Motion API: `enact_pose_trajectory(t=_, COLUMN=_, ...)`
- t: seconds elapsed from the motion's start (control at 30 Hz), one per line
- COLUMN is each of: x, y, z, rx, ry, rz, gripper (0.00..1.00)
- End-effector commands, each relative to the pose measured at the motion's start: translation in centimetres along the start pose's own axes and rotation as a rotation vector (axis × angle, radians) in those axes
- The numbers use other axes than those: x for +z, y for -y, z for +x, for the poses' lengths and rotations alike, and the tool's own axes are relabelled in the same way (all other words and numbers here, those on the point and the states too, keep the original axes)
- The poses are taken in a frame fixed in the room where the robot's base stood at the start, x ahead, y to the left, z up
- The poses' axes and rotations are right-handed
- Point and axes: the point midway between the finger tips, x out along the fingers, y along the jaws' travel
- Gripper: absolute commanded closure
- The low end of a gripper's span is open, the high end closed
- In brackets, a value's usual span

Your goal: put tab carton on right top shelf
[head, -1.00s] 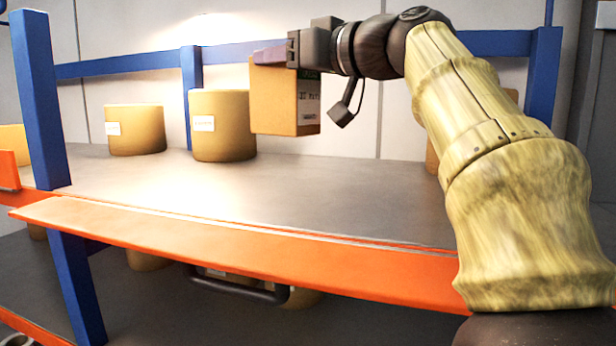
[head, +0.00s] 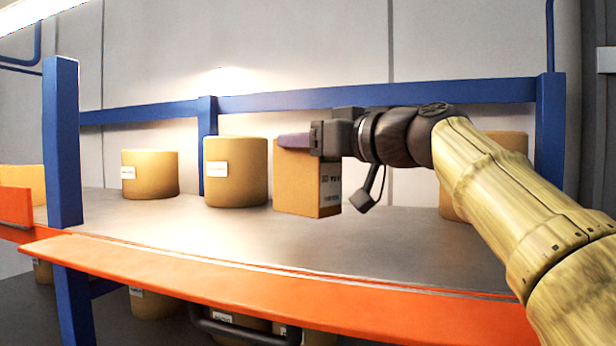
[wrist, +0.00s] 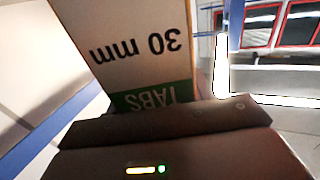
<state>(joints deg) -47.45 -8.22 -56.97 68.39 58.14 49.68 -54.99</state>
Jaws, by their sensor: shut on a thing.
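The tab carton (head: 300,182) is a tan box with printed labels. It stands upright over the grey top shelf (head: 400,235), beside a tan roll, its lower edge at or just above the surface; I cannot tell whether it touches. My gripper (head: 296,141) reaches in from the right and is shut on the carton's upper part. In the wrist view the carton (wrist: 135,45) shows "30 mm" and a green "TABS" band, upside down, against my gripper. Its far side is hidden.
Tan rolls (head: 236,172) and (head: 150,173) stand left of the carton. Another roll (head: 500,150) is partly behind my arm. Blue uprights (head: 62,140) and an orange front beam (head: 280,300) frame the shelf. Shelf room in front of the carton is clear.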

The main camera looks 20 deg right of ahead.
Motion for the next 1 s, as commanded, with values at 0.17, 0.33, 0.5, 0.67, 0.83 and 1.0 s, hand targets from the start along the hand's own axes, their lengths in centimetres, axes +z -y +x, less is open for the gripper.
enact_pose_trajectory(t=0.17, x=-0.1, y=0.0, z=0.0, rx=0.0, ry=-0.001, rz=0.0, gripper=0.94)
enact_pose_trajectory(t=0.33, x=1.5, y=0.1, z=0.0, rx=-0.003, ry=0.0, rz=0.002, gripper=0.94)
enact_pose_trajectory(t=0.5, x=3.5, y=0.0, z=0.0, rx=-0.003, ry=-0.001, rz=0.003, gripper=0.94)
enact_pose_trajectory(t=0.67, x=4.1, y=0.1, z=0.0, rx=0.0, ry=0.0, rz=-0.001, gripper=0.94)
enact_pose_trajectory(t=0.83, x=4.1, y=0.1, z=0.0, rx=0.0, ry=0.0, rz=-0.001, gripper=0.94)
enact_pose_trajectory(t=1.0, x=4.2, y=0.0, z=0.0, rx=0.0, ry=0.001, rz=-0.001, gripper=0.34)
